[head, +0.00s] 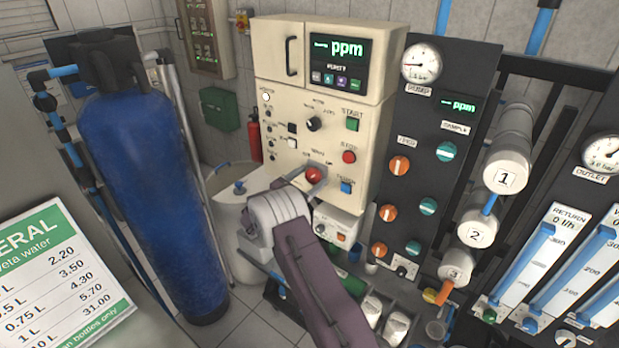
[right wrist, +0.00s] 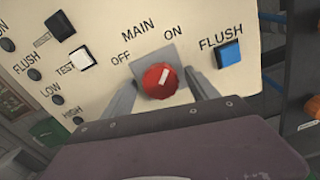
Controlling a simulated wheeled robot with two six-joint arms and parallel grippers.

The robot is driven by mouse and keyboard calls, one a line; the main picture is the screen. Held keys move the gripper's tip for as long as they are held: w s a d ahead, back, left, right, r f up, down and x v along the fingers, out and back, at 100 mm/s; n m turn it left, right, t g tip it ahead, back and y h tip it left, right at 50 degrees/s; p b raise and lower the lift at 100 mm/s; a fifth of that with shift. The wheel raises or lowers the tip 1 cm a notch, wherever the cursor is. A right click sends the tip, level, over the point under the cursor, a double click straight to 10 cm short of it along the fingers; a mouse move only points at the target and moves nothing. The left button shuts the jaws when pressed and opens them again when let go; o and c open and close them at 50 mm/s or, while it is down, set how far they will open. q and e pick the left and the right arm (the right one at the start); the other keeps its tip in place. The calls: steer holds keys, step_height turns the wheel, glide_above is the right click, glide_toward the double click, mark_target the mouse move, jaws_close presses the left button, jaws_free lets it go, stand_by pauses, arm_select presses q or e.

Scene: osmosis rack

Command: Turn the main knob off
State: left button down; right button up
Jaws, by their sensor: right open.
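The main knob (head: 313,174) is a red round knob on the cream control panel. In the right wrist view the red knob (right wrist: 159,82) sits on a grey plate between the labels OFF and ON. Its white mark points up and slightly right, toward the ON side. My right gripper (right wrist: 162,79) is open, with one grey finger on each side of the knob. I cannot tell whether the fingers touch it. In the head view my right gripper (head: 308,184) is at the knob, partly hidden by its own wrist. My left gripper is not in view.
A blue FLUSH button (right wrist: 229,53) is close to the right finger, and a white TEST button (right wrist: 81,58) is to the left. A red button (head: 349,157) sits above right of the knob. A small white box (head: 337,226) is below. A blue tank (head: 150,190) stands left.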

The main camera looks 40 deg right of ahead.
steer(key=c, duration=1.4)
steer(key=shift+o, duration=0.2)
steer(key=shift+n, duration=0.3)
steer(key=n, duration=0.3)
steer(key=shift+n, duration=0.3)
steer(key=n+p, duration=0.1)
steer(key=n, duration=0.3)
steer(key=shift+r+p, duration=0.1)
steer(key=shift+p, duration=0.25)
steer(key=n+p, duration=0.1)
steer(key=n, duration=0.4)
steer(key=shift+w, duration=0.1)
steer(key=shift+n+p, duration=0.85)
steer(key=shift+n, duration=1.45)
